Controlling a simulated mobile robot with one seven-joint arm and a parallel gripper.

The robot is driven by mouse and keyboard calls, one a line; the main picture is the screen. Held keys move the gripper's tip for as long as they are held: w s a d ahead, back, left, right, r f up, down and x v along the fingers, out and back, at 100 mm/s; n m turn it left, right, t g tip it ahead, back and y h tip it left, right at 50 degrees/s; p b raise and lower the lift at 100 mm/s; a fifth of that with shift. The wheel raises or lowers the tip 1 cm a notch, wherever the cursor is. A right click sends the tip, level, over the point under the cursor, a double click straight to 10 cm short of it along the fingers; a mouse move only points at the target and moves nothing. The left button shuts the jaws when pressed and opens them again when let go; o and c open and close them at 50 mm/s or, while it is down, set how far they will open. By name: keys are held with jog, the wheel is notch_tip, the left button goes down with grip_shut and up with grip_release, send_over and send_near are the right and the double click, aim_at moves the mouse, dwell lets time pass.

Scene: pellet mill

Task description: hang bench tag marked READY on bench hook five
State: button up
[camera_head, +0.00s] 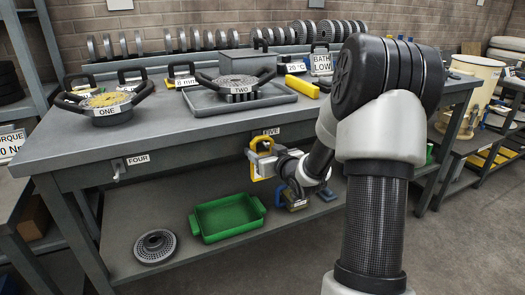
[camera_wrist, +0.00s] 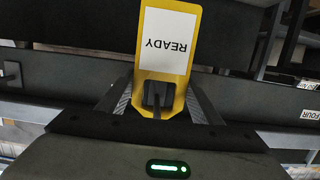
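A yellow tag with a white face marked READY (camera_wrist: 168,42) stretches out past my gripper (camera_wrist: 157,97) in the wrist view, its lettering upside down. A black block sits on the tag between the two fingers, which close in on it from both sides. In the head view my gripper (camera_head: 272,165) holds the yellow tag (camera_head: 254,162) at the bench front, just below the FIVE label (camera_head: 271,132). Hook five itself is hidden behind the tag and gripper, so I cannot tell whether the tag touches it.
The FOUR label (camera_head: 138,159) and its hook (camera_head: 117,172) are on the bench front to the left. The bench top (camera_head: 180,125) carries plates marked ONE (camera_head: 107,112) and TWO (camera_head: 240,90). A green tray (camera_head: 228,217) and a round die (camera_head: 155,246) lie on the lower shelf.

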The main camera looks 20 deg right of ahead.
jog(key=o, duration=0.4)
jog(key=shift+s, duration=0.1)
